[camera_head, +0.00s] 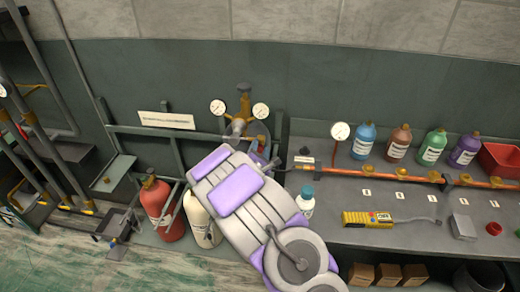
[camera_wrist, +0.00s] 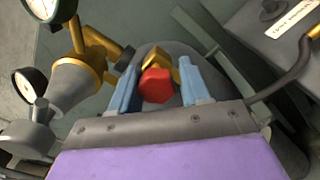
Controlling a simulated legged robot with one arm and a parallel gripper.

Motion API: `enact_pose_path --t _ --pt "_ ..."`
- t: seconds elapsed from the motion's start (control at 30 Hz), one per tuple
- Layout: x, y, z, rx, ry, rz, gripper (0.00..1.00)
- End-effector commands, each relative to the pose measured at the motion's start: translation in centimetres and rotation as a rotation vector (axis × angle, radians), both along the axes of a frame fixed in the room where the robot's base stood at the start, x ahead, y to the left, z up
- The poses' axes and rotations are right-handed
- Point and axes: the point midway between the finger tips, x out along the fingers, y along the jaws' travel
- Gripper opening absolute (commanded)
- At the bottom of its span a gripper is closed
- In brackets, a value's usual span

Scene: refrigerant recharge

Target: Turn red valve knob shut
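The red valve knob (camera_wrist: 157,85) is a faceted red piece with yellow brass fittings just behind it in the wrist view. My gripper (camera_wrist: 160,78) has its two blue fingers apart, one on each side of the knob. Narrow gaps seem to show between the fingers and the knob; I cannot tell whether either finger touches it. In the head view my arm covers most of this spot, so the knob is not clear there. The brass gauge manifold (camera_head: 241,108) with two white dials stands just behind my arm's end.
A red cylinder (camera_head: 160,208) and a cream cylinder (camera_head: 200,217) stand left of my arm. The grey workbench (camera_head: 400,222) on the right carries several bottles, a copper pipe and a yellow meter (camera_head: 367,219). A dark hose (camera_wrist: 291,70) lies right of my gripper.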

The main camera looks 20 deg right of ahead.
Motion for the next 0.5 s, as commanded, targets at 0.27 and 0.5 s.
enact_pose_path --t 0.27,0.5 --pt "-0.03 0.03 -0.04 0.0 0.001 0.001 0.19" --pt "-0.03 0.04 -0.08 0.003 0.001 0.001 0.07"
